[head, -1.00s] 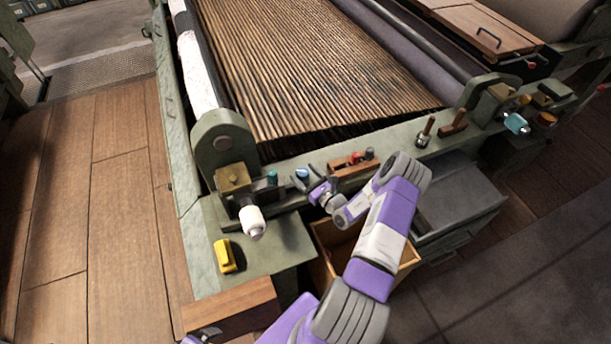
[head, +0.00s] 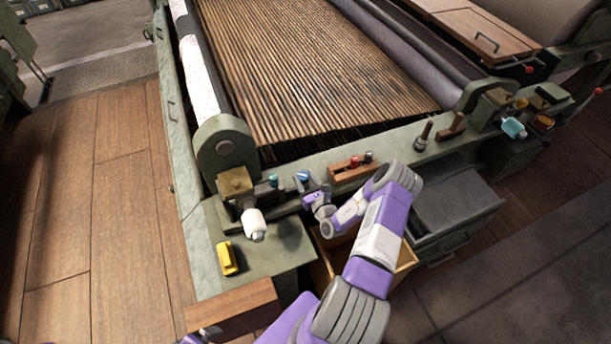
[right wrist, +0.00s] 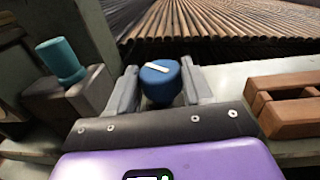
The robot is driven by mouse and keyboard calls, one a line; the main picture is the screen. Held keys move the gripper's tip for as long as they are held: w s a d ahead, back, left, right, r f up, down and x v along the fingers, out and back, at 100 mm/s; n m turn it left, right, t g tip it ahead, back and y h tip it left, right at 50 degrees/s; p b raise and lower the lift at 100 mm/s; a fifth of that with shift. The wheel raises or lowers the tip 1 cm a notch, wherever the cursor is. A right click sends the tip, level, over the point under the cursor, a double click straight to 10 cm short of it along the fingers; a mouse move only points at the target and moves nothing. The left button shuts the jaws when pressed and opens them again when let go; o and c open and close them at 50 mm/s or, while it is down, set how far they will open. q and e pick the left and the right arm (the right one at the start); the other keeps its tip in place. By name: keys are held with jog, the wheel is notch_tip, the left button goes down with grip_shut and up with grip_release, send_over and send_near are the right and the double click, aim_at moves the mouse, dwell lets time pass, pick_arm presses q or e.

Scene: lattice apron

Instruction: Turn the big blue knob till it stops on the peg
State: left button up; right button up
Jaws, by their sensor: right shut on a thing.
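In the head view the right gripper (head: 309,189) reaches the knob from the front. I cannot make out the stop peg in either view.
A teal knob (right wrist: 62,60) stands on a block left of the blue one. A wooden block (right wrist: 285,103) with slots is on the right. A white-handled crank (head: 254,224) is at the left, and an open wooden drawer (head: 403,262) lies under my right arm.

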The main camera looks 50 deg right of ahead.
jog(key=shift+m+h, duration=0.3)
jog(key=shift+h, duration=0.2)
jog(key=o, duration=1)
jog(key=shift+s, duration=0.1)
jog(key=p+v, duration=0.1)
jog(key=v, duration=0.6)
jog(key=shift+s+a+r, duration=0.1)
jog(key=shift+s+a, duration=0.05)
